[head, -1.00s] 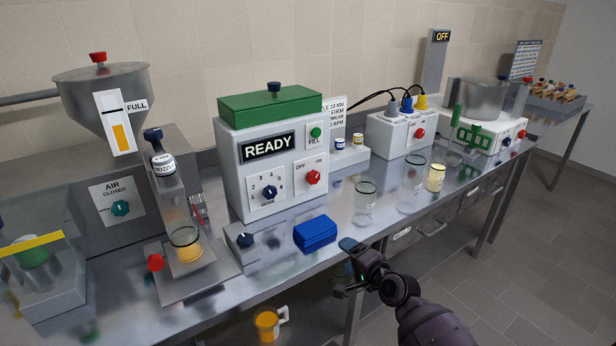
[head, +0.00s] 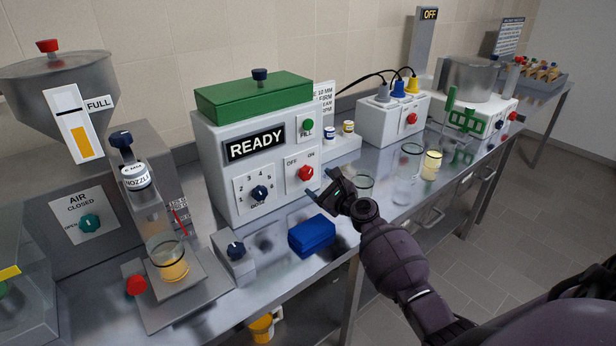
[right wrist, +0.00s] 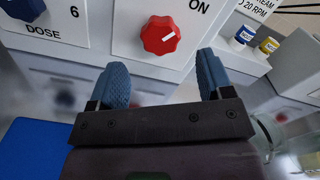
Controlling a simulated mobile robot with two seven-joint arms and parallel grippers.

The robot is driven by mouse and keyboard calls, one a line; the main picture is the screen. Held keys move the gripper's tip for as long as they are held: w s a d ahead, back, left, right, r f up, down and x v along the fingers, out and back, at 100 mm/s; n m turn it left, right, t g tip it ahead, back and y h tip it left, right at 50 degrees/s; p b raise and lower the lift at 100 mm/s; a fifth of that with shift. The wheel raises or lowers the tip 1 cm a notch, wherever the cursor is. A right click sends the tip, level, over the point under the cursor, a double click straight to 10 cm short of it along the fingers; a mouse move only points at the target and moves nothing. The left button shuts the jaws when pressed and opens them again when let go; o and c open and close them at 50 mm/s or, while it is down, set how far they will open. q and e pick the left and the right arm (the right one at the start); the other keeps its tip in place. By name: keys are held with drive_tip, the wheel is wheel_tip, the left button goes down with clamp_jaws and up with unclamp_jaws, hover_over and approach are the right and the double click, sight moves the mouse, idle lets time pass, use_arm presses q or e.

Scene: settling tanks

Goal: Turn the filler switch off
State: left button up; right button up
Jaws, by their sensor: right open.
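The filler is a white box (head: 217,179) with a green lid (head: 255,97) and a READY display (head: 255,144). Its switch is a red knob (head: 306,173) on a plate marked OFF at left and ON at right. In the right wrist view the red knob (right wrist: 161,36) has its white mark pointing up and right, toward ON. My right gripper (head: 325,188) is open and empty, just in front of the knob and slightly below it. In the wrist view its two blue fingertips stand apart below the knob, not touching it. My left gripper is not in view.
A dark dose knob (head: 260,193) sits left of the switch. A glass jar (head: 362,184) stands close to the right of my gripper.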

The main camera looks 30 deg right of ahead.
sight(308, 175)
drive_tip(key=w+b, duration=0.1)
drive_tip(key=w, duration=0.3)
drive_tip(key=shift+w+a+f, duration=0.1)
drive_tip(key=shift+w+a, duration=0.05)
drive_tip(key=shift+w, duration=0.75)
drive_tip(key=shift+c, duration=0.3)
drive_tip(key=c, duration=0.9)
drive_tip(key=shift+o, duration=0.2)
